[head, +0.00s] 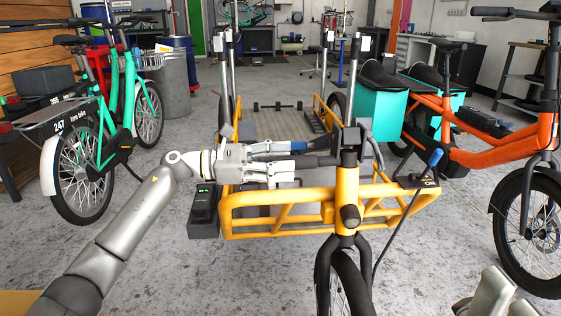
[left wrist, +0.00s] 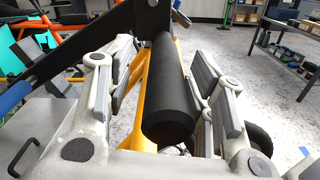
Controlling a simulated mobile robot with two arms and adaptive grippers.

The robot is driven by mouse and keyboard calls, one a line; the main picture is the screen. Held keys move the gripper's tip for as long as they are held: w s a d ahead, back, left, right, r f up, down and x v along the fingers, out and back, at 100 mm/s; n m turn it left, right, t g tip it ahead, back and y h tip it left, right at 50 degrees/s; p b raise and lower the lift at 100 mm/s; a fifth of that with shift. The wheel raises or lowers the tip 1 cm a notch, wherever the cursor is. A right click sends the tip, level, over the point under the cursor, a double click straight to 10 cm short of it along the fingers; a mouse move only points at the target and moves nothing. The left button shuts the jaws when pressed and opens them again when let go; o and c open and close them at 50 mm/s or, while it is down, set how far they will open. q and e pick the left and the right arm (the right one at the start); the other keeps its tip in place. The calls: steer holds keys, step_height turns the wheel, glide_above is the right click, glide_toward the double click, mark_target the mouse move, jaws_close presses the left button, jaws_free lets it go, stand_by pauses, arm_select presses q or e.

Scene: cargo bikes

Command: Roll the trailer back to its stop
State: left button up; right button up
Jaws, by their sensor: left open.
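A yellow-framed cargo trailer or cargo bike (head: 285,231) stands in the middle of the head view, with a wheel at its near end and a flat bed behind. A black cylindrical grip (head: 322,161) points left from its upright post. My left gripper (head: 303,160) is open with its fingers on either side of this grip. In the left wrist view the grip (left wrist: 168,95) lies between the parted fingers (left wrist: 165,88), with gaps visible. My right gripper (head: 485,300) shows only partly at the lower right edge. I cannot identify the stop.
A teal bike (head: 88,160) stands at the left and an orange cargo bike (head: 465,125) at the right. A black block (head: 203,212) sits beside the yellow frame's left side.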

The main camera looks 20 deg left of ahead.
arm_select(q)
steer(key=v, duration=1.2)
stand_by(0.3)
